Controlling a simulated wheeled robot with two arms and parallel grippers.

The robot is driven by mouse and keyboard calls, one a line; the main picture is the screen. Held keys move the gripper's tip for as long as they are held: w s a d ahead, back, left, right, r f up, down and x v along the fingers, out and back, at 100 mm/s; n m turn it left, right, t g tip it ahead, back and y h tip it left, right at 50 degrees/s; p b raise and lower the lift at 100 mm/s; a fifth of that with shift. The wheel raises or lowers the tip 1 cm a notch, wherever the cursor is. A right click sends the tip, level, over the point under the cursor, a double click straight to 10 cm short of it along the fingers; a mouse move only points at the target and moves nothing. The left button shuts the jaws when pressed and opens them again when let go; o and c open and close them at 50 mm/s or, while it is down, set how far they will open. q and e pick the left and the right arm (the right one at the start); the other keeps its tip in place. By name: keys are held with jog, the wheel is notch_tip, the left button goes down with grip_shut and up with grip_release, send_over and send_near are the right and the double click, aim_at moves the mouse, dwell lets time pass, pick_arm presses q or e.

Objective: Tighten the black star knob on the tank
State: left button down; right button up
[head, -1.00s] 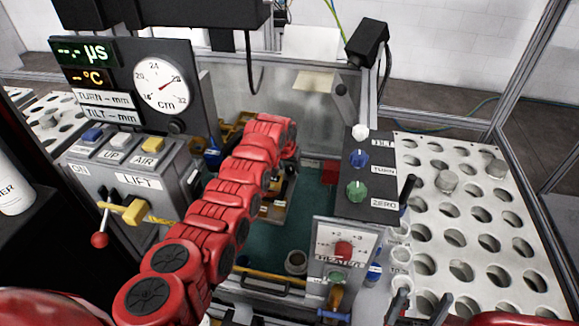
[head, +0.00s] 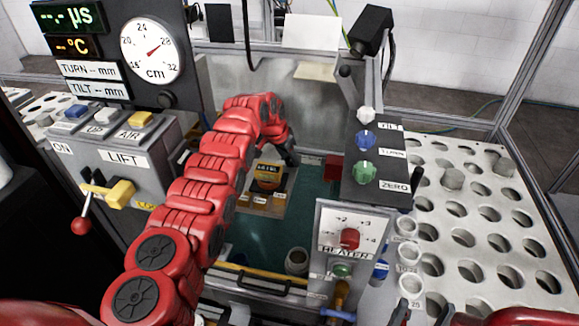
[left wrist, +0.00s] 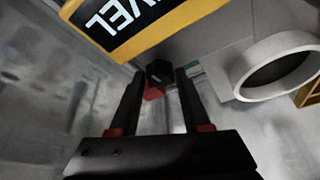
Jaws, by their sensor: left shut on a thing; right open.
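My left gripper (left wrist: 157,80) is shut on a small dark block, which looks like the black knob (left wrist: 158,71), in the left wrist view. A red patch shows just below it, and its star shape cannot be made out. In the head view my left arm reaches over the tank (head: 255,235), a teal-floored basin. My left gripper (head: 287,152) is at the tank's back there, with its fingertips and the knob too small or hidden to tell. My right gripper (head: 422,314) is open and empty at the bottom edge, right of the heater panel.
A yellow-edged level label (left wrist: 140,22) and a pale ring (left wrist: 278,68) are close to the left gripper. The heater panel (head: 350,235) stands in front, the lift box (head: 115,165) at left. A rack with holes (head: 480,225) fills the right.

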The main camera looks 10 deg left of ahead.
pick_arm(q)
jog(key=shift+c, duration=1.9)
grip_release()
